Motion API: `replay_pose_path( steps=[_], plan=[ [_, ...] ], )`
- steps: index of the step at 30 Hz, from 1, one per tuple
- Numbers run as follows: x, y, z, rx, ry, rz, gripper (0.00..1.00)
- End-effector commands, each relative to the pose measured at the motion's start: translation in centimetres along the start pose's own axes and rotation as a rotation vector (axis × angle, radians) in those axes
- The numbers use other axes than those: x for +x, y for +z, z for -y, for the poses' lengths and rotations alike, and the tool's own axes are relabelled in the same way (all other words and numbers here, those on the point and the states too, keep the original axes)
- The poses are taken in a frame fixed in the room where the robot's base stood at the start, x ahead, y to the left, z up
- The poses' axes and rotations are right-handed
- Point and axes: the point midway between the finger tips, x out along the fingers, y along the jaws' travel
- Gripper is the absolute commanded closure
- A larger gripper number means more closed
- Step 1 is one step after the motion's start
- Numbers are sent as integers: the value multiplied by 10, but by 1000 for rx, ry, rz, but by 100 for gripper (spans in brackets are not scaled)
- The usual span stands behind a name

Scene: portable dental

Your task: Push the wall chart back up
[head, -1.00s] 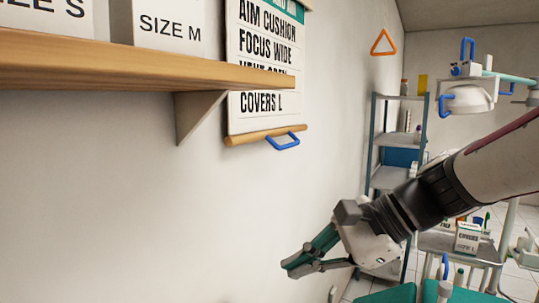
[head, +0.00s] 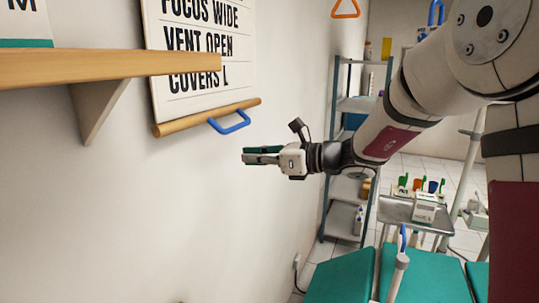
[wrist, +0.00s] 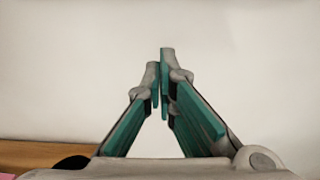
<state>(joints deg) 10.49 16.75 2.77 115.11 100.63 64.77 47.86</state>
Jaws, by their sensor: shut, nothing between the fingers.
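The wall chart (head: 205,75) hangs on the left wall in the head view, partly hidden by the shelf. Its readable lines include "FOCUS WIDE", "VENT OPEN" and "COVERS L". A wooden rod (head: 180,123) runs along its bottom edge, with a blue handle (head: 230,122) hanging from it. My gripper (head: 246,156) is shut and empty, below and slightly right of the handle, apart from it in the picture. In the wrist view the fingertips (wrist: 162,68) meet in front of blank wall. The chart does not show there.
A wooden shelf (head: 110,65) on a bracket (head: 97,108) juts out at the left, over part of the chart. A grey rack (head: 340,185) stands behind my gripper. A green dental chair (head: 425,272) and a metal tray (head: 395,208) are at lower right. The wall below the chart is clear.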

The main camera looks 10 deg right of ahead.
Motion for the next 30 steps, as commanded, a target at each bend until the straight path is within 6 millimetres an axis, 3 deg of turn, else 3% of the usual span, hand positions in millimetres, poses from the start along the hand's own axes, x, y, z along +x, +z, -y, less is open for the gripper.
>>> replay_pose_path(
  steps=[5,7,12,30],
  plan=[
    [35,0,-2,2,4,-1,100],
    [25,16,-2,-4,-1,1,100],
    [19,33,-2,-2,0,0,100],
    [18,42,2,-2,0,0,100]
  ],
)
